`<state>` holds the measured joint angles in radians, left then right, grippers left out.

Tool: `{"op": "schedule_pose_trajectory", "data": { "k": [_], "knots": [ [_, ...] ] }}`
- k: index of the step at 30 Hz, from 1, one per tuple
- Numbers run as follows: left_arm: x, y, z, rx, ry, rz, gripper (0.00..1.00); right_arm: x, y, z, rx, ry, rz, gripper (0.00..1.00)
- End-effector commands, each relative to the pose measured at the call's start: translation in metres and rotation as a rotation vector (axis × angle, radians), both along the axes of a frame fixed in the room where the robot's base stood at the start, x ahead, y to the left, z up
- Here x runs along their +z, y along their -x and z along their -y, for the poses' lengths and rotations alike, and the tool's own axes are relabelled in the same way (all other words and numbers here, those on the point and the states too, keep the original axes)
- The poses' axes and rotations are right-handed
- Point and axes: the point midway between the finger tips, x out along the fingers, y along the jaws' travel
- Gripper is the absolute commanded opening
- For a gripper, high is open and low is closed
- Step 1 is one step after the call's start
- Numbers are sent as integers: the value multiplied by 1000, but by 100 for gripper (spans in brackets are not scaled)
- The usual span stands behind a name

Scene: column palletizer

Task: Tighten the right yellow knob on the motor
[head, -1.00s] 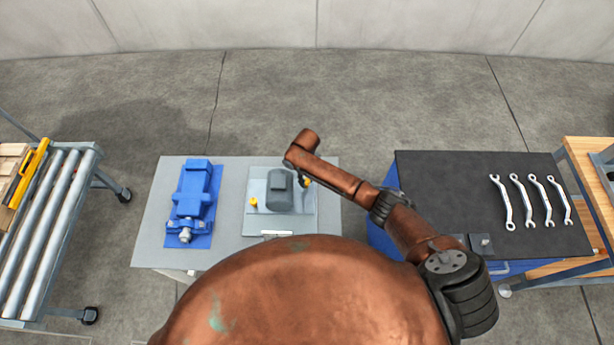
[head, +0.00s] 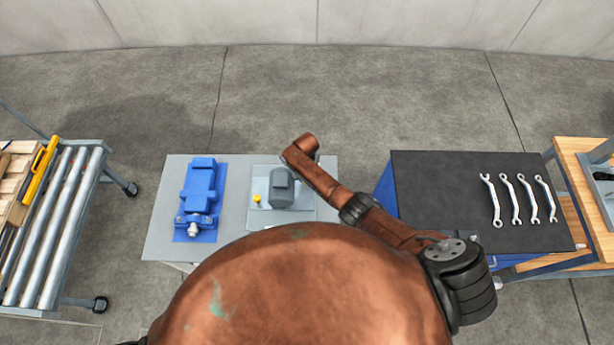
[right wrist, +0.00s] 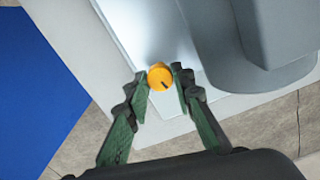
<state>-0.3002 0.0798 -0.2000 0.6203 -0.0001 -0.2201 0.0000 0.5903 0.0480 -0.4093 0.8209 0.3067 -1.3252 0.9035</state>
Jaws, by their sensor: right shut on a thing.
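The grey motor (head: 282,190) stands on a light plate (head: 262,218) on the grey table; its casing also shows at the right of the right wrist view (right wrist: 285,45). The right yellow knob (right wrist: 160,76) has a dark mark on its face. My right gripper (right wrist: 162,80) is shut on this knob, one green-padded finger on each side. In the head view my right arm hides this knob and the gripper. The left yellow knob (head: 257,199) shows at the motor's left side. My left gripper is not in view.
A blue machine (head: 198,198) lies on the same table (head: 160,240), left of the motor. A dark-topped bench (head: 440,190) with several wrenches (head: 517,200) stands to the right. A roller conveyor (head: 60,225) with a yellow tool (head: 40,165) is at the left.

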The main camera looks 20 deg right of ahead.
Motion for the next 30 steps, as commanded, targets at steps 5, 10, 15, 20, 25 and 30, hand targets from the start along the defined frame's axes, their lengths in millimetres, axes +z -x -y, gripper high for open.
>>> {"op": "schedule_pose_trajectory", "data": {
  "k": [5, 10, 15, 20, 25, 30],
  "knots": [
    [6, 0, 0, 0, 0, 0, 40, 2, -1, -1, -106, -1, 2, 0],
    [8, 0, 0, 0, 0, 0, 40, 1, -1, 0, -170, 0, 2, 0],
    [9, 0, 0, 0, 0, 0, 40, 1, -2, 0, -204, -1, 3, 0],
    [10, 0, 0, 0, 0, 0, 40, 1, -2, 1, -214, 1, 4, 0],
    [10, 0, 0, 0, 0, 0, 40, 1, -2, 1, -214, 1, 4, 0],
    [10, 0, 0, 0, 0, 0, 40, 1, -2, 1, -213, 2, 5, 25]
  ]
}}
